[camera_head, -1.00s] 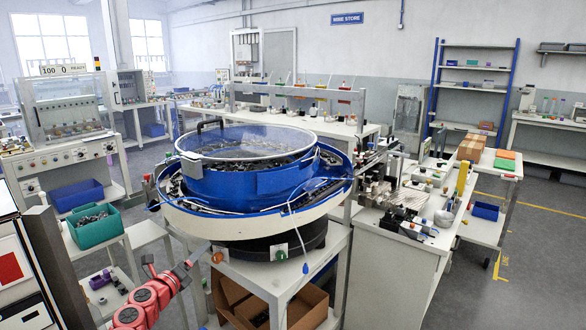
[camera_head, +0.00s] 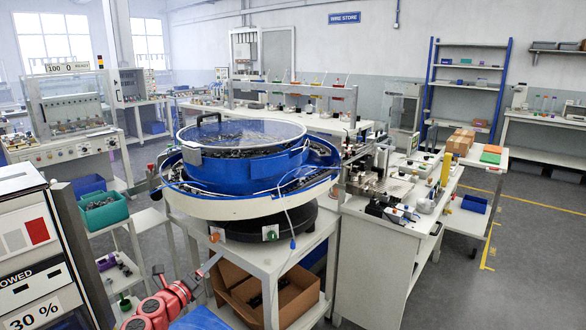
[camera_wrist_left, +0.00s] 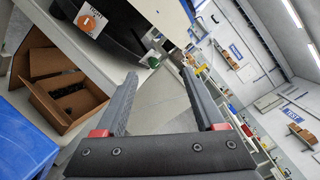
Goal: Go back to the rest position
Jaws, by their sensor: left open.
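My left gripper (camera_head: 184,268) is at the lower left of the head view, in front of the bowl feeder's stand, on my red arm. Its two grey fingers are spread apart with nothing between them. In the left wrist view the fingers (camera_wrist_left: 154,76) are wide apart and empty, over grey floor and bench. The blue bowl feeder (camera_head: 245,172) with its clear lid and white outer ring stands on a white stand (camera_head: 262,262). My right gripper is not in view.
An open cardboard box (camera_head: 290,297) sits low in the stand; it also shows in the left wrist view (camera_wrist_left: 62,112). A cabinet (camera_head: 35,250) stands close on the left. A green bin (camera_head: 103,212) is beyond it. A white bench (camera_head: 385,235) stands right. Floor at far right is clear.

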